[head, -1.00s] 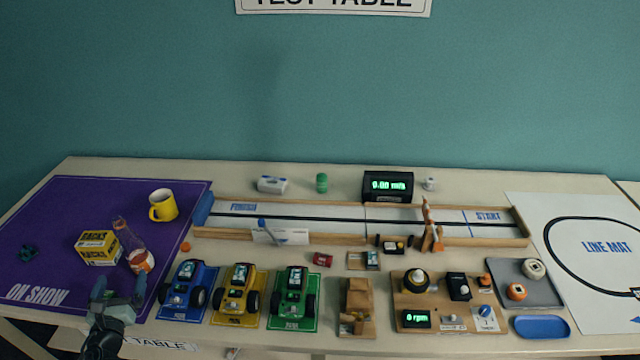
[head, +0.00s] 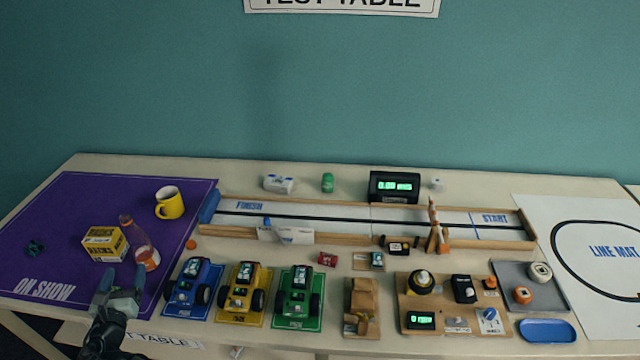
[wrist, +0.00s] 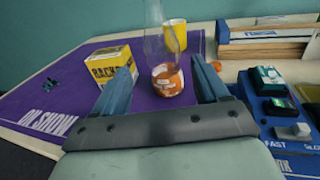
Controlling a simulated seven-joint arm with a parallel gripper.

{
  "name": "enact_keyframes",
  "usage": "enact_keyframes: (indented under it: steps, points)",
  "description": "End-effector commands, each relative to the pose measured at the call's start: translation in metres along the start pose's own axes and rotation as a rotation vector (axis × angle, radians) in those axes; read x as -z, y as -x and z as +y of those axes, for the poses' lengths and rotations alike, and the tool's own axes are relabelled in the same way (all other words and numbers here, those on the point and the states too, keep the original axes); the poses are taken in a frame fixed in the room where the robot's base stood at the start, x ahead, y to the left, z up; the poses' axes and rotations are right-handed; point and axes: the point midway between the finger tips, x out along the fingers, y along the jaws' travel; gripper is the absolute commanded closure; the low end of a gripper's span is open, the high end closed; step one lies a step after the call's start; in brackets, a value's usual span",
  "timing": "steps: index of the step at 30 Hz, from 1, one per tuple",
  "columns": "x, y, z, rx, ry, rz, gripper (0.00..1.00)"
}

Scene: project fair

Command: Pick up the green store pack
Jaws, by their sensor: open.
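The green car (head: 293,307) stands on a green card in the front middle of the table. A small dark pack with a pale green and white top (head: 300,277) sits on it. The blue car (head: 190,290) and yellow car (head: 241,292) carry similar packs; a loose one (head: 376,260) lies to the right on a small brown base. I cannot tell for sure which is the green store pack. In the wrist view the blue car's pack (wrist: 268,80) shows at right.
An orange-labelled clear bottle (head: 147,258) stands just beyond my fingers, with a yellow box (head: 103,244) and yellow mug (head: 170,203) nearby. The wooden track (head: 350,238) runs behind the cars. A wooden block (head: 361,305) and instrument board (head: 450,322) stand right of them.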

Motion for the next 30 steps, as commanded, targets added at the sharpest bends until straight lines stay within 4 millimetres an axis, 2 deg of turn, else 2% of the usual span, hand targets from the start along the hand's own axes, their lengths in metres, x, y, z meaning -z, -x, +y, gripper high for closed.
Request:
enact_keyframes:
  steps: [1,8,17,18,26,30]
  points:
    - [-0.013,0.001,-0.001,0.000,-0.003,-0.002,0.26]
    - [-0.071,0.001,-0.001,0.000,-0.004,-0.001,0.26]
    - [-0.123,-0.002,-0.001,0.004,-0.004,0.002,0.26]
    - [-0.119,-0.015,-0.008,0.033,-0.017,0.020,0.26]
    - [-0.108,-0.075,-0.055,0.194,-0.110,0.123,0.26]
    - [-0.101,-0.115,-0.092,0.310,-0.182,0.199,0.26]
